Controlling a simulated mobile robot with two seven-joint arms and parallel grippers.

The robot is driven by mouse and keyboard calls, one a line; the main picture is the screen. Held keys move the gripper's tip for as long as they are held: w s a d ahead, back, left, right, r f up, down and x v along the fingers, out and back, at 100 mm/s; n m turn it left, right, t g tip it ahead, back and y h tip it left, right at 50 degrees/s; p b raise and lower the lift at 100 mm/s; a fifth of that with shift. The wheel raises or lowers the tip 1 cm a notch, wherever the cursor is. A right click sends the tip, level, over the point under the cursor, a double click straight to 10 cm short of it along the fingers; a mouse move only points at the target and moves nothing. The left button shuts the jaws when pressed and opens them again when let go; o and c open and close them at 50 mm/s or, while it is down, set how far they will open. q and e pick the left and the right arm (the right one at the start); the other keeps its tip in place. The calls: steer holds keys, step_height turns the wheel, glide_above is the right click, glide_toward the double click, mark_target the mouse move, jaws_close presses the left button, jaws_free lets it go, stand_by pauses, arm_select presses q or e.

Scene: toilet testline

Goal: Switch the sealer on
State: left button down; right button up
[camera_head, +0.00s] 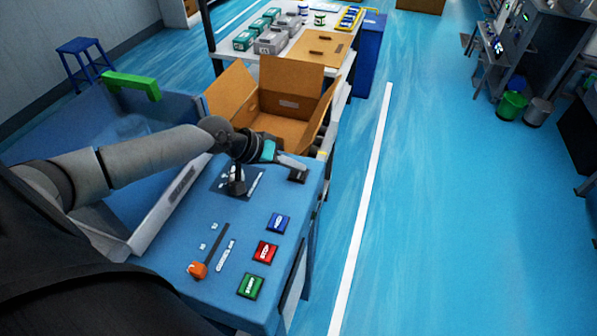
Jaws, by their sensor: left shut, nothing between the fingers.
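A blue machine top (185,235), apparently the sealer's panel, fills the lower left. It carries a blue button (278,223), a red button (265,252) and a green button (250,286), plus an orange-knobbed slider (198,270). A black lever (236,187) stands on a dark plate. A small dark switch-like block (298,176) sits near the far right corner. My left gripper (303,165) is shut and empty, its tips at or just above that block. I cannot tell whether they touch. The switch's position is too small to read. My right gripper is out of view.
An open cardboard box (275,105) stands just behind the panel, close to my left wrist. A green handle-like bar (131,84) rises at the left. A white table (335,70) with grey and green boxes stands behind. The blue floor to the right is clear.

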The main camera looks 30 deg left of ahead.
mark_target(295, 176)
arm_select(q)
steer(key=shift+f, duration=0.45)
stand_by(0.4)
steer(key=shift+r+p, duration=0.55)
steer(key=shift+p, duration=0.05)
step_height(295, 176, up, 6)
steer(key=p, duration=0.6)
steer(key=shift+r, duration=0.1)
steer(key=shift+d, duration=0.1)
